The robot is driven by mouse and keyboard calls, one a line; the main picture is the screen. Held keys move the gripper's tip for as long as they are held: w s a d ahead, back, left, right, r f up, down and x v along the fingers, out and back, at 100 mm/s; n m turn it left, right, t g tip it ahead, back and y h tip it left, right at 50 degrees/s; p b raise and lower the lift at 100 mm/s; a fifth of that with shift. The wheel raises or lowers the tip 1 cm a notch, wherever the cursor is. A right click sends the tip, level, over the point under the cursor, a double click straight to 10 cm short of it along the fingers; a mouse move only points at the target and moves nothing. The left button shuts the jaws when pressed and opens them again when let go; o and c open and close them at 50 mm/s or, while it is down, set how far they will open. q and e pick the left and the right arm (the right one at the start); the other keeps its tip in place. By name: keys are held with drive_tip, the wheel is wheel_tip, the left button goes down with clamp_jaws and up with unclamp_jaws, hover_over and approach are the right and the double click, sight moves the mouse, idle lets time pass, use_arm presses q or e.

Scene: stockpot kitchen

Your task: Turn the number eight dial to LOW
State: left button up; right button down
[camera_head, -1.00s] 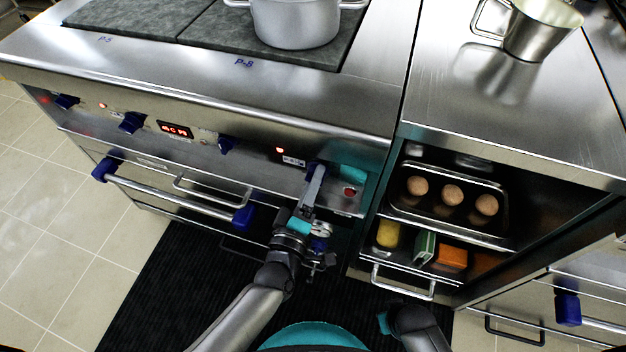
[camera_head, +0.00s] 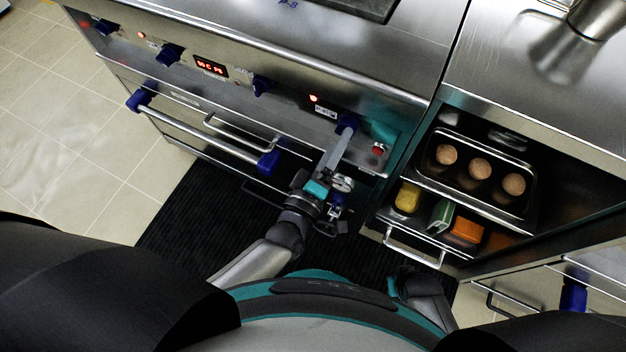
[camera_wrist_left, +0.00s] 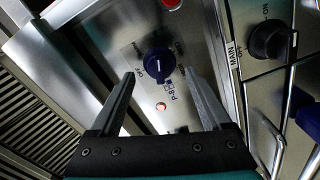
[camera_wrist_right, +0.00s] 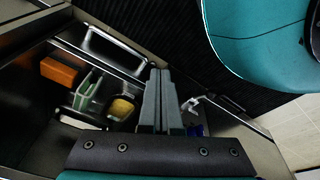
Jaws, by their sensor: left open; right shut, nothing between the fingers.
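The number eight dial (camera_head: 347,124) is a dark blue knob at the right end of the stove's front panel, below the P-8 mark (camera_head: 288,4). In the left wrist view the dial (camera_wrist_left: 158,62) sits by a P-8 label (camera_wrist_left: 174,90), its markings too small to read surely. My left gripper (camera_head: 341,140) is open and reaches up to the dial. In the left wrist view its fingertips (camera_wrist_left: 160,74) lie on either side of the knob with gaps; depth is hard to tell. My right gripper (camera_wrist_right: 160,72) is shut and empty, low by the right cabinet.
An orange lamp (camera_wrist_left: 160,106) glows near the dial. A red button (camera_head: 378,149) is right of it. Other blue knobs (camera_head: 261,85) line the panel, with an oven handle (camera_head: 200,130) below. An open cabinet holds a tray (camera_head: 440,180) of round brown items.

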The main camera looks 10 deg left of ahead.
use_arm(q)
drive_tip(key=p+v, duration=0.2)
drive_tip(key=v, duration=1)
use_arm(e)
drive_tip(key=s+d+f, duration=0.2)
drive_tip(key=s, duration=0.1)
drive_tip(key=shift+s+d+f, duration=0.2)
drive_tip(key=shift+s+d, duration=0.1)
use_arm(q)
drive_tip(key=shift+s, duration=0.1)
